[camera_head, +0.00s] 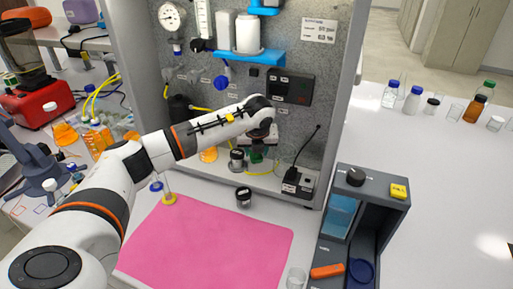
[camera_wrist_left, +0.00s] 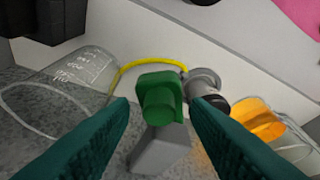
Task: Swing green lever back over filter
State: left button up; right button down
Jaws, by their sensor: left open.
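The green lever (camera_wrist_left: 160,97) shows in the left wrist view as a green block on a grey wedge-shaped base. My left gripper (camera_head: 260,150) is open, low in front of the grey rig panel. In the left wrist view its two teal fingers stand on either side of the lever, with gaps visible between them and it. In the head view my wrist largely hides the lever. I cannot tell for sure which part is the filter. My right gripper is in neither view.
In the left wrist view a clear beaker (camera_wrist_left: 62,95) lies left of the lever, with a yellow tube (camera_wrist_left: 150,62) behind it. An orange-tinted vessel (camera_wrist_left: 258,120) is at right. A pink mat (camera_head: 205,245) and a dark grey rack (camera_head: 325,225) stand before the rig.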

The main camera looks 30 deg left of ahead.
pick_arm(q)
grip_shut()
jog(key=shift+f, duration=0.1)
